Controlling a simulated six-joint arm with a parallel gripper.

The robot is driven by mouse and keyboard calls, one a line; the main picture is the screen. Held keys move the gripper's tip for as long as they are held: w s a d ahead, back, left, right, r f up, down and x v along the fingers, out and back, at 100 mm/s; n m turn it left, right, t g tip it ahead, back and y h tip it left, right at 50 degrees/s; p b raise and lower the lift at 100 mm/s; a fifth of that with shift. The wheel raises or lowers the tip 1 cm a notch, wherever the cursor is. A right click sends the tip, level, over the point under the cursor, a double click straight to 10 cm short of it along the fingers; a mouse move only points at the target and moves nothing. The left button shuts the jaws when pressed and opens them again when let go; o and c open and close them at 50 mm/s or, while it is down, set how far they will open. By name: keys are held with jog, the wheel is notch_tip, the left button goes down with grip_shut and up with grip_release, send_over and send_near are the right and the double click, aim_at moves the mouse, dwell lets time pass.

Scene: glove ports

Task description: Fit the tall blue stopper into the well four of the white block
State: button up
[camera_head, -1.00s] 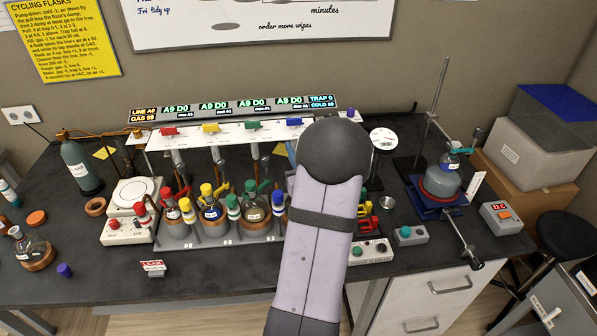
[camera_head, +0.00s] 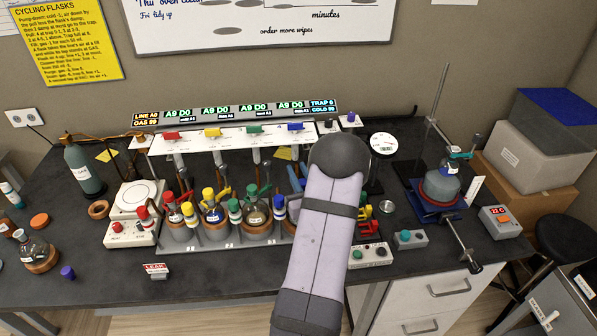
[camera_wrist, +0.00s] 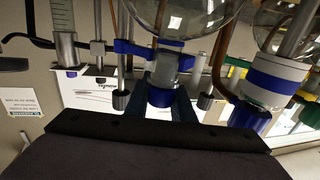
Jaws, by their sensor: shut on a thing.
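My gripper (camera_wrist: 160,105) is hidden behind my arm in the head view. In the wrist view its dark body fills the bottom, and it is shut on a blue piece (camera_wrist: 160,97) below a round glass flask (camera_wrist: 190,15). The overlap leaves unclear whether this piece is the tall stopper. Another blue cap (camera_wrist: 250,118), with a white and blue banded neck, stands to the right, apart from the gripper. In the head view a blue cap (camera_head: 279,202) shows left of my arm, at the right end of the pale grey block (camera_head: 215,246) of flasks. My arm covers that end, so well four is hidden.
A white manifold with coloured taps (camera_head: 230,138) stands behind the flasks. Red, yellow and green caps rise close together left of my arm. A button box (camera_head: 371,254) and coloured clips (camera_head: 370,228) lie to the right.

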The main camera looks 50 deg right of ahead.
jog(key=shift+f, duration=0.25)
jog(key=o, duration=1)
jog(key=shift+r, duration=0.1)
jog(key=shift+s+a+f+b, duration=0.15)
jog(key=shift+s+f+b, duration=0.05)
jog(key=shift+s+b, duration=0.1)
jog(key=b+v, duration=0.1)
jog(key=v, duration=0.1)
jog(key=b+v, duration=0.2)
jog(key=v, duration=0.1)
jog(key=shift+s+a+r, duration=0.25)
jog(key=shift+s+a+r+b, duration=0.1)
jog(key=shift+s+a+b, duration=0.2)
jog(key=shift+s, duration=0.1)
jog(key=shift+o, duration=0.7)
